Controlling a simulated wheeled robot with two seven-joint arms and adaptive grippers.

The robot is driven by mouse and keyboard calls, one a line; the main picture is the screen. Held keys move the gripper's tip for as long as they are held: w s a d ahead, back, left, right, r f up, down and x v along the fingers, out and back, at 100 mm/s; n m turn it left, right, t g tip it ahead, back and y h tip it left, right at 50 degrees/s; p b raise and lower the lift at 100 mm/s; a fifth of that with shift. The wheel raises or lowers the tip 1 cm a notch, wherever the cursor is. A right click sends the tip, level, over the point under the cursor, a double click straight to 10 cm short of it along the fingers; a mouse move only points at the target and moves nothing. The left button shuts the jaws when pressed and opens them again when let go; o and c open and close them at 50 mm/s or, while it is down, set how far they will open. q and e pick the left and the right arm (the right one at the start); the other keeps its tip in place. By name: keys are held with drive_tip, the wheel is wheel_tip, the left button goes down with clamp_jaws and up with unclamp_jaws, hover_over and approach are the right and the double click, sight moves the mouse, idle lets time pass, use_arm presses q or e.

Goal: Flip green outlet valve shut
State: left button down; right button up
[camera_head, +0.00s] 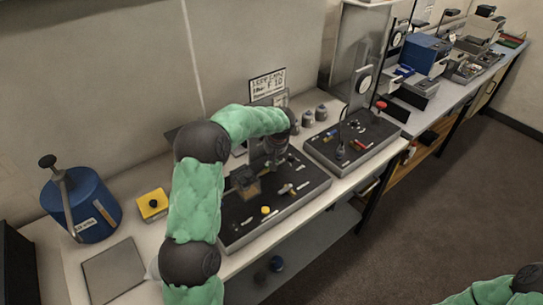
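My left arm reaches up from the bottom and bends over the dark panel (240,228) on the bench. My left gripper (271,160) points down over the back part of this panel. It is small and dark against the panel, so I cannot tell whether its fingers are open or shut, or whether they touch anything. I cannot make out a green outlet valve; it may be hidden by my gripper or too small. Small yellow fittings (266,210) sit on the front part of the panel. Only a piece of my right arm shows at the bottom right; its gripper is out of view.
A second dark panel (375,132) with red and blue handles stands to the right. A blue drum (88,207) and a yellow box (152,204) stand at the left. A label sign (267,84) and grey canisters (308,118) are behind. A grey plate (112,272) lies front left.

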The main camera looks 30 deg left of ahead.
use_arm(q)
drive_tip(key=m, duration=0.1)
drive_tip(key=d+m, duration=0.1)
drive_tip(key=m, duration=0.1)
drive_tip(key=shift+s+t+h, duration=0.15)
drive_tip(key=shift+t+h, duration=0.25)
drive_tip(key=m, duration=0.1)
drive_tip(key=m+p, duration=0.1)
drive_tip(key=shift+s+d+m+h, duration=0.15)
drive_tip(key=shift+d+m+h, duration=0.15)
drive_tip(key=shift+d+m, duration=0.1)
drive_tip(key=m+p, duration=0.2)
drive_tip(key=s+d+m+h+p, duration=0.1)
drive_tip(key=m+p, duration=0.1)
drive_tip(key=shift+d+m+t+h, duration=0.1)
drive_tip(key=shift+m+t+h, duration=0.2)
drive_tip(key=shift+m+t, duration=0.1)
drive_tip(key=shift+s+d+m+h+p, duration=0.15)
drive_tip(key=shift+s+m+h+p, duration=0.25)
drive_tip(key=shift+m, duration=0.45)
drive_tip(key=shift+s+d+m+h+p, duration=0.1)
drive_tip(key=shift+m+h+p, duration=0.1)
drive_tip(key=shift+m+p, duration=0.55)
drive_tip(key=shift+f, duration=0.1)
drive_tip(key=shift+w+d, duration=0.1)
drive_tip(key=shift+d, duration=0.1)
drive_tip(key=shift+w+d+b, duration=0.15)
drive_tip(key=shift+d+b, duration=0.15)
drive_tip(key=shift+d, duration=0.3)
